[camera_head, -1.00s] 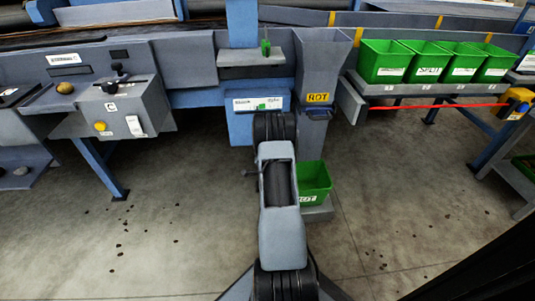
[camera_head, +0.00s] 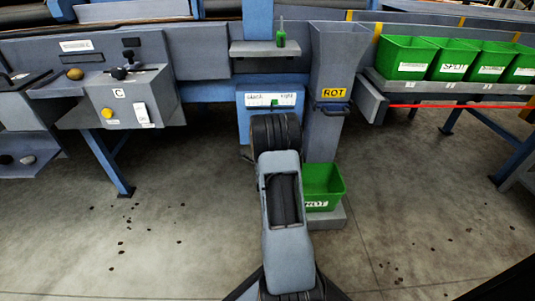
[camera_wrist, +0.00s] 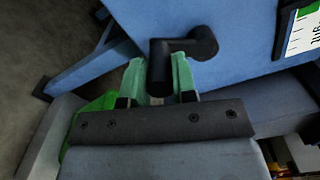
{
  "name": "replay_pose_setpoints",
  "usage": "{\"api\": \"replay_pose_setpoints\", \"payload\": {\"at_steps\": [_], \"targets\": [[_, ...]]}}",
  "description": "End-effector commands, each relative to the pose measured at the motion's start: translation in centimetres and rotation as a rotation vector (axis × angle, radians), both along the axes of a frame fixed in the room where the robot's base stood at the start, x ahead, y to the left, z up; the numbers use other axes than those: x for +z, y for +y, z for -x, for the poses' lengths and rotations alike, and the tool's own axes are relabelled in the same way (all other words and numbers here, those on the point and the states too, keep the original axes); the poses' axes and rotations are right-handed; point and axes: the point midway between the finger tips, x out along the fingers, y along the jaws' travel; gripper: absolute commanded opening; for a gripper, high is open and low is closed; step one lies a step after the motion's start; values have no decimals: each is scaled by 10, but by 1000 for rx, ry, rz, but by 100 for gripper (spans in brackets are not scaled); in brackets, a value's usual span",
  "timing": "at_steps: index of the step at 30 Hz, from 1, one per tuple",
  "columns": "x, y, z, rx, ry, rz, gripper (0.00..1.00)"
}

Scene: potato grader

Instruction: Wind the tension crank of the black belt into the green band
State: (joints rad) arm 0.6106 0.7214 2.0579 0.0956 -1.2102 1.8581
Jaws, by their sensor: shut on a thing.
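The tension crank (camera_wrist: 202,42) is a black bent handle on a blue box in the wrist view. My gripper (camera_wrist: 158,78) is shut on its grip, with a pale green finger on each side. In the head view my arm hides the gripper and most or all of the crank. The blue tension box (camera_head: 243,122) stands behind the arm. Its white gauge label (camera_head: 288,98) has a small green patch near the middle and lettering at both ends. Part of the label also shows in the wrist view (camera_wrist: 303,35). I cannot make out a pointer.
A grey chute marked ROT (camera_head: 338,60) stands right of the box, above a green bin (camera_head: 322,180). A control stand (camera_head: 135,100) with a lever is at left. Several green bins line a shelf (camera_head: 400,88) at right. The concrete floor in front is mostly clear.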

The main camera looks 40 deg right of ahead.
Motion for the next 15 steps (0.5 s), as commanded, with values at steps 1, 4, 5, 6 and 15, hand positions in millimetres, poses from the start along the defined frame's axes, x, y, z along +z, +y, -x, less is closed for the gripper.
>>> {"api": "replay_pose_setpoints", "payload": {"at_steps": [1, 4, 5, 6, 15], "targets": [[0, 2, -2, 2, -30, -31, 2], [4, 5, -5, 1, -90, -103, 2], [5, 6, -5, 3, -108, -125, 2], [6, 7, -6, 3, -131, -153, 2], [16, 13, -11, 2, -287, -339, 2]]}}
